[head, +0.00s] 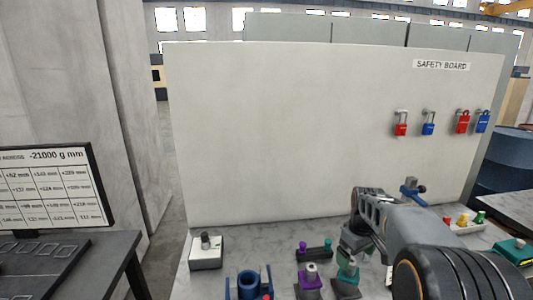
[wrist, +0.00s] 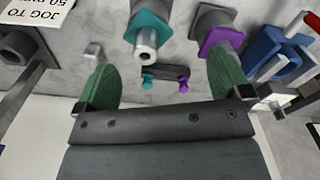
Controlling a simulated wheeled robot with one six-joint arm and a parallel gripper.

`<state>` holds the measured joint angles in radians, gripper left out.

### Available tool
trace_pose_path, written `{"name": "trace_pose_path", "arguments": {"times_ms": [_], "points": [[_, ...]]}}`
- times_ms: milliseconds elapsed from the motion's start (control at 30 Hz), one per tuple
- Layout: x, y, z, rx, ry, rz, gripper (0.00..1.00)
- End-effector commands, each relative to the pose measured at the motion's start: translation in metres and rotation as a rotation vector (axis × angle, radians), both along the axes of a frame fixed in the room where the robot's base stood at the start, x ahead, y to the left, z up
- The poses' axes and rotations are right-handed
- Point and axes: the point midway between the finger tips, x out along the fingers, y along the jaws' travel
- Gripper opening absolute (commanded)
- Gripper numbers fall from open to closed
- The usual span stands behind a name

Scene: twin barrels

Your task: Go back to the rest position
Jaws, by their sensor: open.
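My gripper shows in the wrist view (wrist: 162,66), its two green finger pads wide apart with nothing between them. Beyond the pads are a teal fitting (wrist: 152,28) with a pale metal end and a purple fitting (wrist: 224,36). In the head view my arm reaches in from the lower right over the marble bench top, and its front end is near the teal fitting (head: 347,272). The purple fitting (head: 310,281) stands just left of it. The fingertips are hard to make out in the head view.
A dark bar with knobs (head: 314,251), a blue holder (head: 248,286) and a white box (head: 206,253) stand on the bench. A safety board (head: 300,120) with padlocks rises behind. Coloured buttons (head: 463,221) and a teal box (head: 512,251) are at right; a monitor (head: 52,187) is left.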

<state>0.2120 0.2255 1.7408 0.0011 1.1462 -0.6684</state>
Motion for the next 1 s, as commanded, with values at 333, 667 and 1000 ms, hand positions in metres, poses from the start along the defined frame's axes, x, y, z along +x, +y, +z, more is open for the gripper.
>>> {"name": "trace_pose_path", "arguments": {"times_ms": [333, 667, 1000], "points": [[-0.133, 0.066, -0.001, 0.045, -0.171, -0.507, 0.95], [-0.182, 0.089, 0.008, 0.081, -0.283, -0.462, 0.95], [-0.182, 0.093, 0.016, 0.090, -0.312, -0.442, 0.95]]}}
